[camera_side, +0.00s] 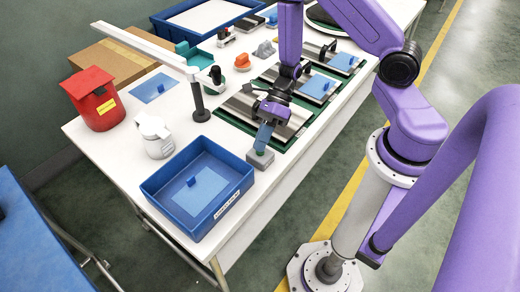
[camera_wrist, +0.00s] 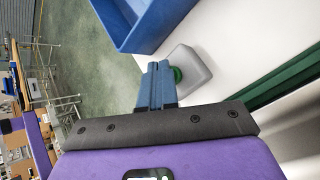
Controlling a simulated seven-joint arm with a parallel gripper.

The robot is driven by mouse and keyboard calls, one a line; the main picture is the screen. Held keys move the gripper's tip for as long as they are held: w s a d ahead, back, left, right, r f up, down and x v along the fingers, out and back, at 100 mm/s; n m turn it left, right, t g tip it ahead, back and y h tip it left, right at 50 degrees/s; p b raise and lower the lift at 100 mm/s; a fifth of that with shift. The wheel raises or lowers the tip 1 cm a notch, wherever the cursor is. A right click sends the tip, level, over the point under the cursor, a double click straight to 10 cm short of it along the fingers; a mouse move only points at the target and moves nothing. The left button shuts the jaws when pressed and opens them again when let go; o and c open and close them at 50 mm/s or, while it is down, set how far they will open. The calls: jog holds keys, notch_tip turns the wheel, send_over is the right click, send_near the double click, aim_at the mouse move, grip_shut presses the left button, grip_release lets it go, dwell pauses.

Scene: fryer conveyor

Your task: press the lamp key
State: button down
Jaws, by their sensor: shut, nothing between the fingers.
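The lamp key is a small grey block (camera_side: 260,159) at the table's front edge, right of the blue tray. In the wrist view its grey body (camera_wrist: 197,73) carries a round green button (camera_wrist: 178,75), partly hidden behind my fingers. My gripper (camera_side: 262,146) points down with its blue fingers shut and empty. The fingertips (camera_wrist: 157,66) are right over or at the key; I cannot tell whether they touch the button. A lamp (camera_side: 145,44) with a long white arm on a dark post stands at the left of the table.
The blue tray (camera_side: 232,188) stands close left of the key. A white jar (camera_side: 155,137) and a red bin (camera_side: 94,98) are farther left. Metal fixtures with blue plates (camera_side: 318,88) lie on green strips behind my gripper. The table edge is close to the key.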

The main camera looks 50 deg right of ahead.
jog(key=shift+r, duration=0.5)
jog(key=shift+r, duration=3)
jog(key=shift+s, duration=0.1)
jog(key=s+a+r+n+g+h, duration=0.1)
jog(key=s+r+n+g+h, duration=0.15)
jog(key=s+n, duration=0.5)
jog(key=s+a+r+n+g+h, duration=0.15)
jog(key=s+r+n, duration=0.3)
jog(key=n, duration=0.65)
jog(key=s+d+r+n+t+h, duration=0.2)
jog(key=n, duration=0.8)
jog(key=s+d+r+n+t+h, duration=0.1)
jog(key=d+r+n+t+h, duration=0.1)
jog(key=n, duration=0.8)
jog(key=shift+s+d+r+t+h, duration=0.4)
jog(key=shift+d+r+t, duration=0.25)
jog(key=shift+d, duration=0.2)
